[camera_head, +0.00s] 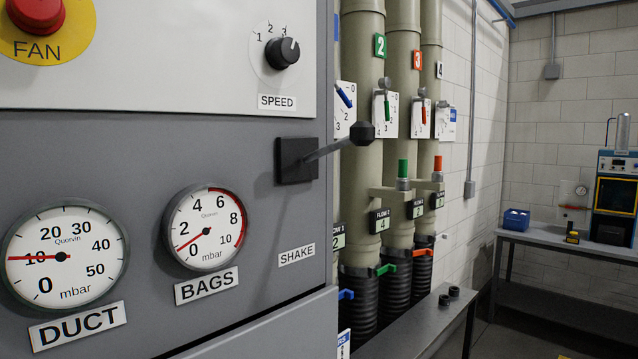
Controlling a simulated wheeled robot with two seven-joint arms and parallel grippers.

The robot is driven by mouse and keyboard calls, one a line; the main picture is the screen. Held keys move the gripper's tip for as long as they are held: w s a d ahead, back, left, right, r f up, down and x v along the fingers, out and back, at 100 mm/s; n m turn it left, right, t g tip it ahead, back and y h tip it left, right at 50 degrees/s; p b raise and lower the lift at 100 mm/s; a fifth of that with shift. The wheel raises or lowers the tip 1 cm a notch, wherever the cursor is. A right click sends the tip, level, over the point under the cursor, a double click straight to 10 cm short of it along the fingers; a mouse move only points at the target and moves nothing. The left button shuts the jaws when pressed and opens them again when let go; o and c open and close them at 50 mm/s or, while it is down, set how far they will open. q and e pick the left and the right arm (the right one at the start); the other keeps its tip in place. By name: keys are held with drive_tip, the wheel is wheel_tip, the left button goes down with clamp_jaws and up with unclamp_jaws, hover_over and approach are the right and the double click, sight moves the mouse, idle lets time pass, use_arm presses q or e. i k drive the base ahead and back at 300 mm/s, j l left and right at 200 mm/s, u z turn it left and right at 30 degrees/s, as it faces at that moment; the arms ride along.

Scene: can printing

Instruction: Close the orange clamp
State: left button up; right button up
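The orange clamp (423,252) is a small orange lever at the top of a black ribbed hose (422,278), below the pipe marked 3 (403,150). Neither of my grippers is in view.
The grey control cabinet (150,165) fills the left side, with a black-knobbed shake lever (340,145) jutting right. A grey bench (415,325) stands before the hoses. Some floor is clear between.

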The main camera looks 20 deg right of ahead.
sight(428, 251)
drive_tip(key=z, duration=1.2)
drive_tip(key=l, duration=0.1)
